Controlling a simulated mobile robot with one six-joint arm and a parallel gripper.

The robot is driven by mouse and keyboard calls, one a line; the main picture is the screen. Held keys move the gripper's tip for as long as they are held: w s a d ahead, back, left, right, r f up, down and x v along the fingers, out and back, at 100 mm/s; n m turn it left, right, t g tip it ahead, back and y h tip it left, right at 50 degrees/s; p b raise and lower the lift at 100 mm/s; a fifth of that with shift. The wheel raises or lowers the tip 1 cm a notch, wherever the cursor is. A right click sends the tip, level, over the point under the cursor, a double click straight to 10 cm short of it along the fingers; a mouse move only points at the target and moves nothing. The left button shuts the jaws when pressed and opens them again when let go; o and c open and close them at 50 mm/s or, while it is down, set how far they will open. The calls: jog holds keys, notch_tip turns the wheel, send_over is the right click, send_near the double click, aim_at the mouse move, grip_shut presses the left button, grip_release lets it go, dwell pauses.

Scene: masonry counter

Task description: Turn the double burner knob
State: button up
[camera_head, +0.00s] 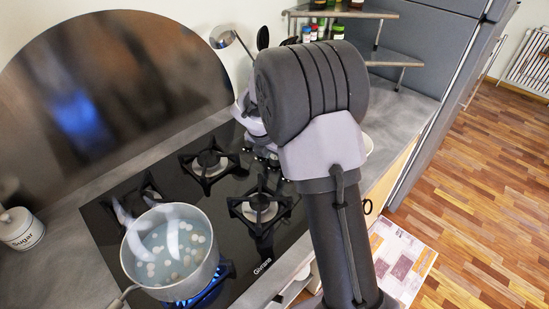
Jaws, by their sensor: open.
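The black gas hob (210,224) is set in the grey counter, with several burners under black grates. Small dark and shiny shapes, which look like control knobs (266,156), show at the hob's far right end, partly hidden behind my arm. I cannot tell which is the double burner knob or how any is turned. My gripper (255,136) is over that end, largely hidden behind my arm. It is open, with nothing visible in it. I cannot tell whether it touches a knob.
A pot (170,250) of liquid with round pale pieces stands on the lit near-left burner, blue flame showing. A sugar jar (20,229) is at far left. A dark curved backsplash (110,95) stands behind the hob. A corner shelf (345,13) holds small bottles beyond my arm.

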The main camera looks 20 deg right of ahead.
grip_shut()
